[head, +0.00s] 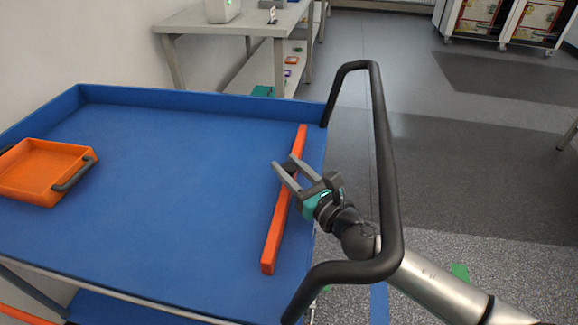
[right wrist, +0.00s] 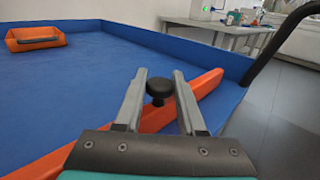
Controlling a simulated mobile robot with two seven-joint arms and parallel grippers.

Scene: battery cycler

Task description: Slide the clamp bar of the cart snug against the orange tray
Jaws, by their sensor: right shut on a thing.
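The orange tray (head: 38,172) with dark handles lies at the left side of the blue cart top (head: 165,190). It also shows at the far left of the right wrist view (right wrist: 22,42). The clamp bar (head: 272,240), a long orange bar, lies across the cart near its right end, with a wide stretch of bare blue between it and the tray. My right gripper (head: 283,162) reaches over the bar from the right. In the right wrist view its fingers (right wrist: 160,74) are shut on the bar's black knob (right wrist: 159,88). My left gripper is out of view.
A black push handle (head: 388,170) loops up at the cart's right end, with my right arm passing by it. A raised blue rim (head: 200,98) runs along the cart's back. A bench (head: 240,20) stands behind. The blue surface between bar and tray is clear.

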